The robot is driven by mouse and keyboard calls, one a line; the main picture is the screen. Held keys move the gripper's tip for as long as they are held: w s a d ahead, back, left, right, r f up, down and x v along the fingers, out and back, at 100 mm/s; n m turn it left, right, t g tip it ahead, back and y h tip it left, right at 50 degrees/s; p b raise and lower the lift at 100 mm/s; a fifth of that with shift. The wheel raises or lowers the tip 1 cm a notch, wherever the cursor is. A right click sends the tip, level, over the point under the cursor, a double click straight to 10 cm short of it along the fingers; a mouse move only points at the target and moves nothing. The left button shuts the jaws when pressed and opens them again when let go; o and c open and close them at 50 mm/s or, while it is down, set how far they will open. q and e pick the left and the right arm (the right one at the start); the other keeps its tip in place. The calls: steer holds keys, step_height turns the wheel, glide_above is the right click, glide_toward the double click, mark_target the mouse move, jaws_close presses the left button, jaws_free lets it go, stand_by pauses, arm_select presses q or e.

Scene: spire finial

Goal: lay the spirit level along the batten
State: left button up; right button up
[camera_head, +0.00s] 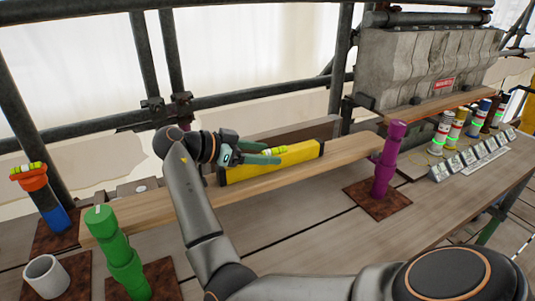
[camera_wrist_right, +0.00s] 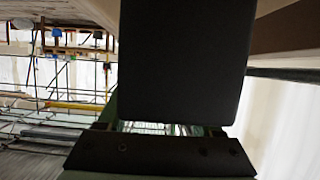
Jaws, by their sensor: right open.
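The yellow spirit level (camera_head: 285,161), with a dark right end, stands on edge on or just above the long wooden batten (camera_head: 150,208) and runs nearly along it; contact underneath is hard to judge. My right gripper (camera_head: 254,155) is open at the level's top, left of its middle, and hides part of it. The batten runs from the green post (camera_head: 122,262) to the purple post (camera_head: 386,160). In the right wrist view a large dark block (camera_wrist_right: 183,60) fills the middle; I cannot tell what it is. My left gripper is not in view.
A grey cup (camera_head: 47,278) and a blue-and-orange post (camera_head: 50,200) with a small vial stand at the left. Several coloured canisters (camera_head: 457,122) and a row of small blocks (camera_head: 470,157) are at the right. A stone piece (camera_head: 425,65) and scaffold tubes stand behind.

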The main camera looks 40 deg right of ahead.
steer(key=v, duration=1)
steer(key=shift+a+r+b, duration=0.15)
steer(key=shift+a+b, duration=0.15)
steer(key=shift+b, duration=0.05)
